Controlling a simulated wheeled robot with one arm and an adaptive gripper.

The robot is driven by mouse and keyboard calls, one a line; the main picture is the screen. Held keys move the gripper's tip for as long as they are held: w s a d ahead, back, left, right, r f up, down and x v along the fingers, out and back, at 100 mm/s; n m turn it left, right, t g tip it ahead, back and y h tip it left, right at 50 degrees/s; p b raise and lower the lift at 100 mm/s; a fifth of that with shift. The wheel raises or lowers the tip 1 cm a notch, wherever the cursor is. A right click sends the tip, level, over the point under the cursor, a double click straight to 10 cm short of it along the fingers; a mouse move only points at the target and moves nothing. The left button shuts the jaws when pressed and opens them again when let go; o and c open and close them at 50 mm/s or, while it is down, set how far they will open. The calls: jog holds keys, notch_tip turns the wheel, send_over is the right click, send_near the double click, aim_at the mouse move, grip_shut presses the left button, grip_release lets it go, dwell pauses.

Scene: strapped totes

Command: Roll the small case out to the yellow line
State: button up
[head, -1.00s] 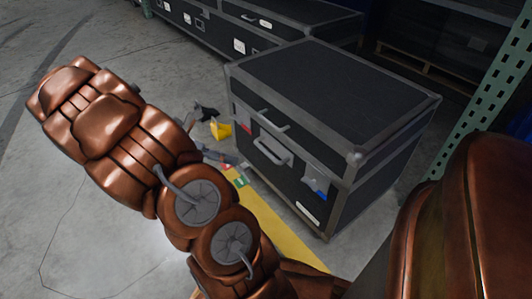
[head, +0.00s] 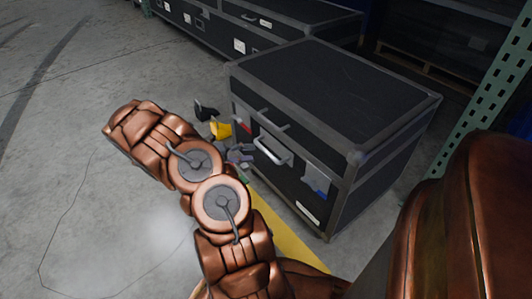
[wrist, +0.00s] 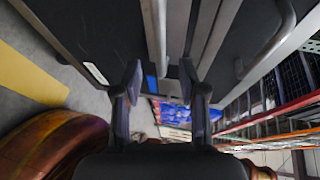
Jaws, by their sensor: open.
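The small case (head: 330,95) is black with grey metal edges and stands upright on the floor at centre right in the head view. A grey pull handle (head: 273,150) is on its front face, with a blue patch lower right. My gripper (head: 240,153) is just left of this handle, partly hidden by my arm. In the wrist view my gripper (wrist: 162,82) shows two fingers apart with nothing between them, close to the case's dark face (wrist: 90,30). I cannot tell if a finger touches it. The yellow line (head: 290,238) runs on the floor along the case's front.
Longer black cases (head: 285,20) stand behind. A green perforated rack post (head: 490,110) rises close to the case's right side. A pallet (head: 425,65) is under the back shelf. Grey floor (head: 80,130) is open at left.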

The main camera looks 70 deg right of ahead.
aim_at(264, 152)
jog(key=shift+b+x, duration=1.25)
jog(key=shift+x, duration=2.2)
jog(key=shift+c, duration=0.2)
grip_shut()
